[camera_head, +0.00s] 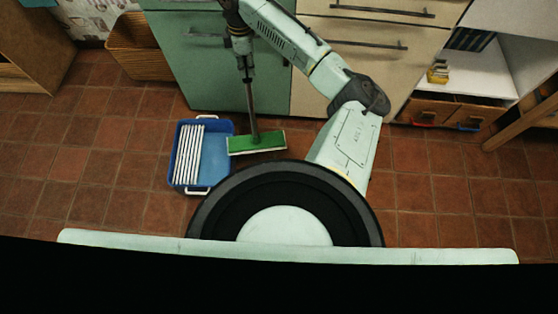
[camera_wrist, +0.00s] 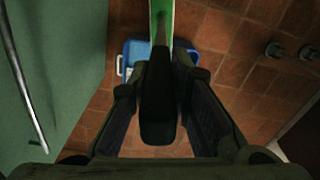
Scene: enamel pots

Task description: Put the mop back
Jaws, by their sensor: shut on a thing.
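The mop has a green flat head (camera_head: 256,142) with a pale front edge and a thin dark handle (camera_head: 251,110). My gripper (camera_head: 245,75) is shut on the upper part of the handle, which stands nearly upright. The head is at floor level, just right of the blue bucket (camera_head: 214,172); I cannot tell whether it touches the floor. The bucket has white slats across its left part and white end handles. In the wrist view my gripper's fingers (camera_wrist: 157,85) flank the dark handle; the green head (camera_wrist: 181,20) and part of the bucket (camera_wrist: 131,52) show beyond.
A green cabinet (camera_head: 205,70) and cream drawers (camera_head: 380,65) stand behind the mop. A wicker basket (camera_head: 139,48) is at back left. An open shelf (camera_head: 470,76) with a yellow item (camera_head: 438,72) is at right. The tiled floor (camera_head: 110,165) left of the bucket is clear.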

